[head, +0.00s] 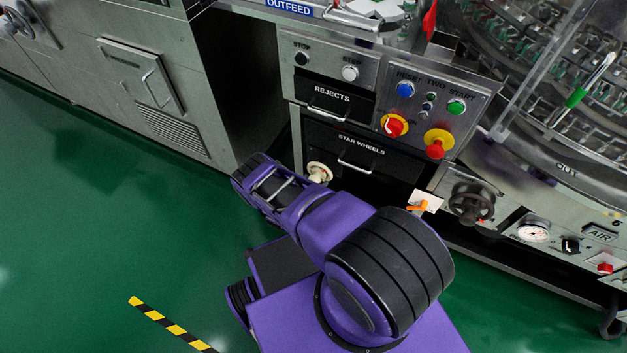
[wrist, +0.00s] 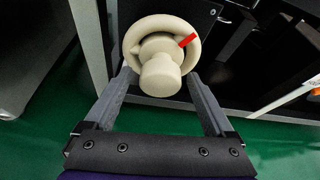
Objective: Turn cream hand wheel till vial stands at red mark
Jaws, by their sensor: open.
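The cream hand wheel (wrist: 133,42) fills the upper middle of the wrist view, with a thick rim, a rounded hub knob facing me and a red stripe (wrist: 187,40) at its upper right. In the head view the wheel (head: 319,171) shows partly, below the STAR WHEELS drawer, just beyond my arm. My gripper (wrist: 161,80) is open, with one finger on each side of the hub at the wheel's lower part. I cannot tell whether the fingers touch it. A red flag-like piece (head: 430,18) stands at the top of the head view. I cannot single out the vial.
A black hand wheel (head: 471,201) and an orange-handled part (head: 418,207) are to the right of the cream wheel. A button panel (head: 440,105) is above. The rotary washer (head: 540,60) is at right. Green floor (head: 90,230) is open at left.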

